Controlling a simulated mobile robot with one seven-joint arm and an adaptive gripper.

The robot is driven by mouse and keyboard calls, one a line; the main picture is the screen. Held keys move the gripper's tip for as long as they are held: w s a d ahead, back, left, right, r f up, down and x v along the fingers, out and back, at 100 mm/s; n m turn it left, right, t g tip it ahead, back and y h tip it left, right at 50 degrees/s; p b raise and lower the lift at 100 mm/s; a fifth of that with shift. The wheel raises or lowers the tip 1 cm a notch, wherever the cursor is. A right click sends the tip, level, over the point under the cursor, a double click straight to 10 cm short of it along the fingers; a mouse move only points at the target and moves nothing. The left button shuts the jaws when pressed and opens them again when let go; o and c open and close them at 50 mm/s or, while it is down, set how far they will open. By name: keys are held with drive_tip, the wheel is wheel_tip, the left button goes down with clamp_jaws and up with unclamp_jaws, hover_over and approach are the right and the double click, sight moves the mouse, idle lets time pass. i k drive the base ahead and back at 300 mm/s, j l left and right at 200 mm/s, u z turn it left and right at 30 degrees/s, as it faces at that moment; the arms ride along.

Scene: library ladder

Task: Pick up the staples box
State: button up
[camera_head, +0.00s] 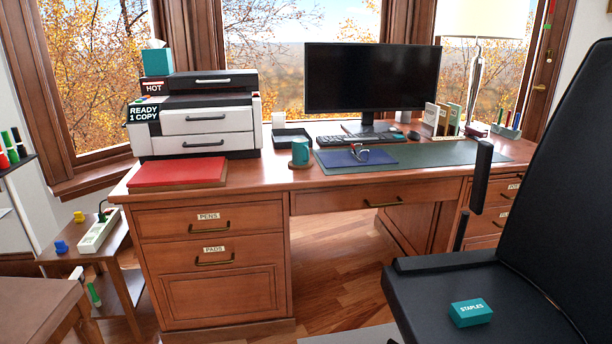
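The staples box (471,313) is a small teal box with white "STAPLES" lettering. It lies flat on the seat of the black office chair (430,290), at the lower right in the head view. Nothing covers it. My gripper does not show in this view.
A wooden desk (250,200) with drawers stands behind the chair, carrying a printer (200,120), a monitor (370,80), a teal mug (300,152) and a red folder (178,173). The chair's armrest (481,178) and tall backrest (560,190) rise beside the box. A low side table (85,250) stands left.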

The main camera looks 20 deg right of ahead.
sight(474, 312)
drive_tip(key=i+j+z, duration=0.15)
drive_tip(key=z, duration=0.3)
drive_tip(key=i+j+z, duration=0.1)
drive_tip(key=z, duration=0.35)
drive_tip(key=j+z, duration=0.3)
drive_tip(key=z, duration=0.15)
drive_tip(key=i+j+z, duration=0.1)
drive_tip(key=j+z, duration=0.15)
drive_tip(key=z, duration=0.15)
drive_tip(key=j+z, duration=0.35)
drive_tip(key=i+j+z, duration=0.1)
drive_tip(key=j+z, duration=0.65)
drive_tip(key=k+j+z, duration=0.1)
drive_tip(key=j+z, duration=0.3)
drive_tip(key=j, duration=0.15)
